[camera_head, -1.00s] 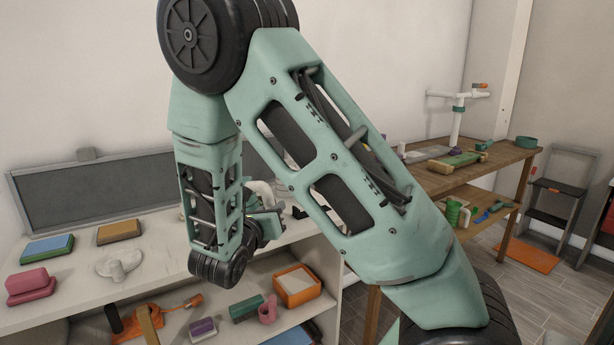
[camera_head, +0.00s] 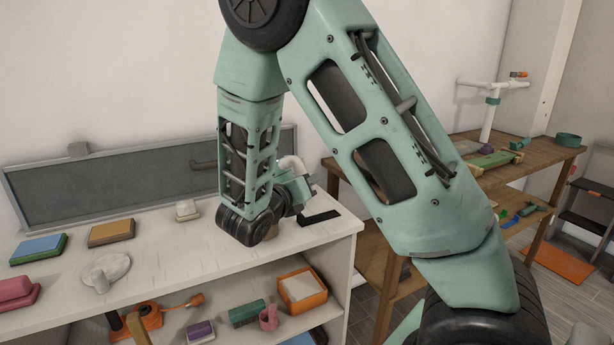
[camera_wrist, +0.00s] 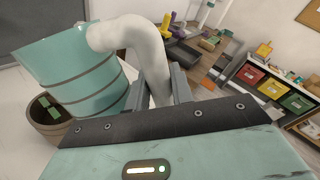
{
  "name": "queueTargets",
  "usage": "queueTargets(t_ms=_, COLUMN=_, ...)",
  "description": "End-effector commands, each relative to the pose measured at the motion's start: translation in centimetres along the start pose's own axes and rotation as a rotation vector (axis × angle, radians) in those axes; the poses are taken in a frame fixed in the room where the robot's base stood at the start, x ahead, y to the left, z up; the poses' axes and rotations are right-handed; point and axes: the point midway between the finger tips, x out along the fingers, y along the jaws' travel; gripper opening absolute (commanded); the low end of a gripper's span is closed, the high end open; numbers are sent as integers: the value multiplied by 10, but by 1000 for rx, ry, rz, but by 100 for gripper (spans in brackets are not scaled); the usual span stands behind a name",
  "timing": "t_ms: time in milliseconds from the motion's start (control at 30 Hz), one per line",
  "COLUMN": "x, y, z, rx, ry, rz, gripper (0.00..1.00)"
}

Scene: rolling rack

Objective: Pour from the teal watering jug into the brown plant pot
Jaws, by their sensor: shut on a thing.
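The teal watering jug (camera_wrist: 78,68) has dark bands and a thick white curved handle (camera_wrist: 148,45); it fills the left of the wrist view. My gripper (camera_wrist: 158,88) is shut on that handle. The brown plant pot (camera_wrist: 46,118) stands on the white surface at lower left in the wrist view, with green pieces inside. The jug's lower part overlaps the pot's right side in that view; I cannot tell whether they touch, or how far the jug tilts. In the head view my arm hides most of the jug, and the white handle (camera_head: 291,163) shows beside my wrist.
The white shelf unit's top (camera_head: 165,245) also bears a small white block (camera_head: 187,209), a yellow-brown block (camera_head: 111,232) and a black angled piece (camera_head: 318,217). A grey board (camera_head: 100,185) stands at the back. A wooden table (camera_head: 545,155) is at right.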

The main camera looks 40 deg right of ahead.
Motion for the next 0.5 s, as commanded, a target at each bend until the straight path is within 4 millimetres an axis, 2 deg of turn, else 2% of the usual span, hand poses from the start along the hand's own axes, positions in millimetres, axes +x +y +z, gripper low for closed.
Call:
queueTargets(t_ms=33, x=-1, y=-3, z=8, rx=-34, ry=7, rz=0, gripper=0)
queueTargets(t_ms=367, x=0, y=-2, z=16, rx=-284, ry=57, rz=0, gripper=0)
queueTargets(t_ms=500, x=1, y=5, z=23, rx=-397, ry=80, rz=-1, gripper=0)
